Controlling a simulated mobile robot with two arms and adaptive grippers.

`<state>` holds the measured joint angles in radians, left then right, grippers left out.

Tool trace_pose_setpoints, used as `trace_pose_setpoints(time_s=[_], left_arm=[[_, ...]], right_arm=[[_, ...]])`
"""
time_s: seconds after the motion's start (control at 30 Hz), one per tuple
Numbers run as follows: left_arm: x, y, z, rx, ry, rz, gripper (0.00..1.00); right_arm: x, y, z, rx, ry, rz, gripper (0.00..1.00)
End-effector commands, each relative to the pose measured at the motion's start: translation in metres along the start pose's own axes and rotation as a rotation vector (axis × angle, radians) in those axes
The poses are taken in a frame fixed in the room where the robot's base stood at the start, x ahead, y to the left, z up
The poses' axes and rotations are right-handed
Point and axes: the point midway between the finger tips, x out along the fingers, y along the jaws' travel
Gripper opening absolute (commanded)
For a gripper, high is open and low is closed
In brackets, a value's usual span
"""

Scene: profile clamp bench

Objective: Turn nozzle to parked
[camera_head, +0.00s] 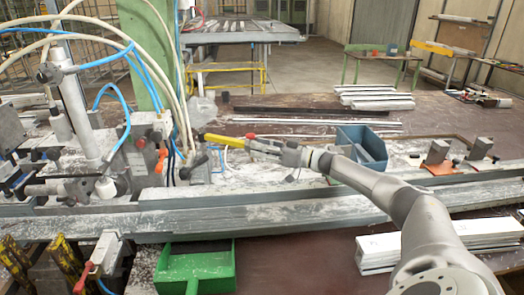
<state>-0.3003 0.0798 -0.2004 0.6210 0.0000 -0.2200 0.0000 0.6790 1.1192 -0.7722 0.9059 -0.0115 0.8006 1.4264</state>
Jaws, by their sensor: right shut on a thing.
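A yellow, rod-like piece, which looks like the nozzle (224,141), lies nearly level in the camera_head view, with a dark end at its left. My right gripper (250,144) reaches in from the right and is shut on the right end of the yellow piece. A small red part shows just above the fingertips. The fingers partly hide the held end. The dark end is close to the blue and dark hoses of the clamp machine (75,110). My left gripper is not in view.
A long grey profile rail (300,212) crosses the bench below my right arm. A blue bin (362,147) stands behind the arm, and a green tray (197,270) is in front. White profiles (375,250) lie at right. Orange-based clamps (437,155) stand farther right.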

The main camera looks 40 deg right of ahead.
Motion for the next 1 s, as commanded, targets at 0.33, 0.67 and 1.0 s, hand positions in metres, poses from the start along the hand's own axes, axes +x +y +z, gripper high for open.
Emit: trace_pose_setpoints(time_s=[0.33, 0.67, 1.0], left_arm=[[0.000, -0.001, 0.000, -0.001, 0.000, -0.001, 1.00], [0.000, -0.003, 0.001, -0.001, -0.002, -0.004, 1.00], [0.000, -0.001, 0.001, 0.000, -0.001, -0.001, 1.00]], right_arm=[[0.001, -0.002, 0.002, 0.004, -0.003, -0.004, 0.39], [-0.005, 0.000, 0.001, 0.001, -0.002, 0.000, 0.39], [-0.054, 0.000, 0.003, 0.002, -0.007, 0.000, 0.39]])
